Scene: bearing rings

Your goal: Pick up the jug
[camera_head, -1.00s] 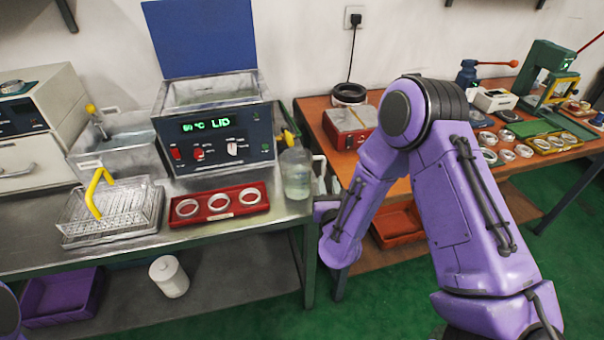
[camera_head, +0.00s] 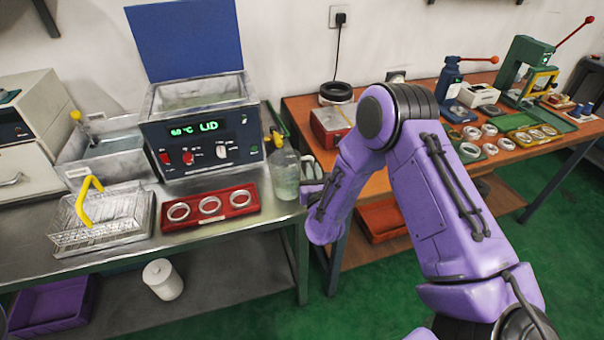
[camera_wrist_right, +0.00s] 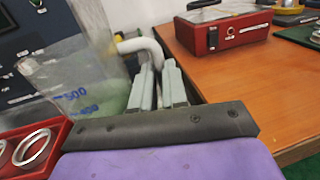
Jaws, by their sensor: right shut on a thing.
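The jug (camera_head: 286,176) is a clear vessel with a pale handle, at the right end of the steel bench in the head view. It looks upright; I cannot tell whether its base touches the bench. In the right wrist view the jug (camera_wrist_right: 78,92) shows blue scale marks and a greenish tint low down. My right gripper (camera_head: 310,186) is beside the jug on its handle side. In the wrist view the right gripper's (camera_wrist_right: 158,72) two grey fingers are shut on the white handle (camera_wrist_right: 142,46). My left gripper is not in view.
A heated bath (camera_head: 205,140) with an open blue lid stands left of the jug. A red tray (camera_head: 240,209) with three rings lies in front of it. A wire rack (camera_head: 105,215) is farther left. A red box (camera_head: 328,128) stands on the wooden table (camera_head: 375,92) to the right.

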